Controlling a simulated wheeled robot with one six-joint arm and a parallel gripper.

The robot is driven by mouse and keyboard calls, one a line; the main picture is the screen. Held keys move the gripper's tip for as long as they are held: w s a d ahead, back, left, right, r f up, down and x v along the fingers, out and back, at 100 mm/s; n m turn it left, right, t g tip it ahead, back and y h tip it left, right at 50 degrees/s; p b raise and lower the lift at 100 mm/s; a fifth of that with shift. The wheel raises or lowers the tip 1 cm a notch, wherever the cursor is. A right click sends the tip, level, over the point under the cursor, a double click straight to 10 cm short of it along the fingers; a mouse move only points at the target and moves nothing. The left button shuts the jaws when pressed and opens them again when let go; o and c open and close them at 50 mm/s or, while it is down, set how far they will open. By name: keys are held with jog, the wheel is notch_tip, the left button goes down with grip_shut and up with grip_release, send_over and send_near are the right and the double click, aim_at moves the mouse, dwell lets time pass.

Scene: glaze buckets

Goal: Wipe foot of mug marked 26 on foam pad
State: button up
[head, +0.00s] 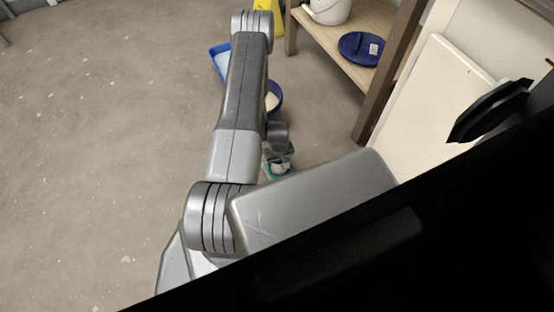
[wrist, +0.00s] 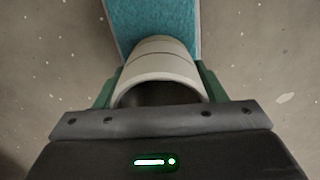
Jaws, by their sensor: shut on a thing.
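A pale cream mug (wrist: 160,62) is between the green fingers of my gripper (wrist: 158,88) in the wrist view, and the gripper is shut on it. The mug's far end lies over or against a teal foam pad (wrist: 150,17); I cannot tell whether they touch. No number shows on the mug. In the head view my gripper (head: 279,160) is low near the floor, partly hidden by my arm, with the mug (head: 279,169) just under it. A bit of the teal pad (head: 268,175) shows around the mug there.
A blue bucket (head: 274,96) with pale contents stands behind my arm, beside a blue tray (head: 218,62). A wooden shelf (head: 330,47) at the right holds a blue lid (head: 361,48) and a white container (head: 328,10). The floor at left is clear.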

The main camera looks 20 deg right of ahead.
jog(key=shift+s+d, duration=0.2)
jog(key=shift+s, duration=2.2)
jog(key=shift+w+a+b, duration=0.1)
jog(key=shift+w+b, duration=0.45)
jog(key=shift+w, duration=0.7)
jog(key=shift+w+a, duration=0.2)
jog(key=shift+w, duration=2.05)
jog(key=shift+s+d, duration=0.15)
jog(key=shift+s, duration=1.65)
jog(key=shift+s+d, duration=0.1)
jog(key=shift+s, duration=1.65)
jog(key=shift+w+a, duration=0.15)
jog(key=shift+w, duration=1.65)
jog(key=shift+w+a, duration=0.1)
jog(key=shift+w, duration=1.65)
jog(key=shift+s+d+r, duration=0.1)
jog(key=shift+s+d, duration=0.05)
jog(key=shift+s, duration=1.6)
jog(key=shift+s+d, duration=0.15)
jog(key=shift+s, duration=1.6)
jog(key=shift+w+a, duration=0.15)
jog(key=shift+w, duration=1.6)
jog(key=shift+w+a, duration=0.15)
jog(key=shift+w, duration=1.6)
notch_tip(320, 180, up, 7)
jog(key=p, duration=0.3)
jog(key=shift+p, duration=0.3)
